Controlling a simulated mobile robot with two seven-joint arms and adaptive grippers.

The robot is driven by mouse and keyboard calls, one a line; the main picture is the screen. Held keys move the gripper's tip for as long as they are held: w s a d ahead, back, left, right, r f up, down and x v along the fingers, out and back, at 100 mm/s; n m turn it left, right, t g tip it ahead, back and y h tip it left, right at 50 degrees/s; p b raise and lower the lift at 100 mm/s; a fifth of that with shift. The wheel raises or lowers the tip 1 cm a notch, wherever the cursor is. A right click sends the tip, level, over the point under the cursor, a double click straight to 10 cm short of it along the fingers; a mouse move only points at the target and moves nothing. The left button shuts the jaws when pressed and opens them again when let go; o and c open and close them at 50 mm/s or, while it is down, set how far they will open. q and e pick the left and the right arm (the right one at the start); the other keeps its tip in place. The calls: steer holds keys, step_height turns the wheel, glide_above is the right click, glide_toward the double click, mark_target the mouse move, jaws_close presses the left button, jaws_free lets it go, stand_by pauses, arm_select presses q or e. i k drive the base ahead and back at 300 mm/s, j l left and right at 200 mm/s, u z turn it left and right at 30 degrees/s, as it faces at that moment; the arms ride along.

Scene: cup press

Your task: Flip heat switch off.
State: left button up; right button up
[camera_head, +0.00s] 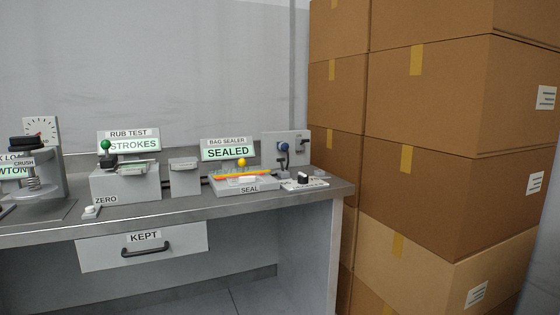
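A small white plate with a black knob or switch (303,178) sits at the right end of the bench, just right of the bag sealer (262,183). It may be the heat switch; its lettering is too small to read and its position cannot be told. The bag sealer has a yellow ball, a red and yellow bar and a "SEAL" label. Its sign (228,152) reads "SEALED". Neither of my grippers is in view.
The grey bench (180,207) carries a press with a dial (41,130) at left and a rub tester (125,185). A "KEPT" drawer (145,248) is below. Stacked cardboard boxes (455,140) stand at right.

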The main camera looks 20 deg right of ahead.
mark_target(281, 160)
steer(key=z, duration=0.7)
steer(key=i+j+z, duration=0.1)
steer(key=z, duration=0.35)
steer(key=i+j+z, duration=0.2)
steer(key=z, duration=0.25)
steer(key=i+j+z, duration=0.2)
steer(key=z, duration=0.25)
steer(key=i+j+z, duration=0.15)
steer(key=j, duration=0.2)
steer(key=i+j+z, duration=0.1)
steer(key=j, duration=0.3)
steer(key=i+j+z, duration=0.15)
steer(key=j, duration=0.6)
steer(key=i+j, duration=0.15)
steer(key=j, duration=0.15)
